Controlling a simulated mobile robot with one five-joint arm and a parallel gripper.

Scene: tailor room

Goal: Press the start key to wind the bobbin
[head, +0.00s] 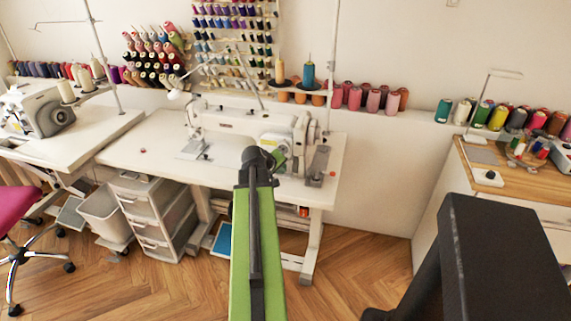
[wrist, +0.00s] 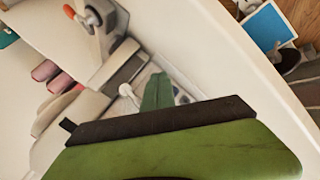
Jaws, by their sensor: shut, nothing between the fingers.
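A white sewing machine (head: 225,122) stands on the white table. A small grey device (head: 318,165) stands at the table's right end, beside the machine. I cannot tell which part is the start key, and no bobbin is clear. My gripper (head: 280,158) is left of the grey device, in front of the machine's right part, and partly hidden by my arm. In the wrist view its green fingers (wrist: 157,90) are shut and empty, apart from the grey device.
Pink spools (head: 363,97) stand on the ledge behind. The white table (head: 130,145) is mostly bare left of the machine. Drawers (head: 150,215) and a bin (head: 103,213) stand below.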

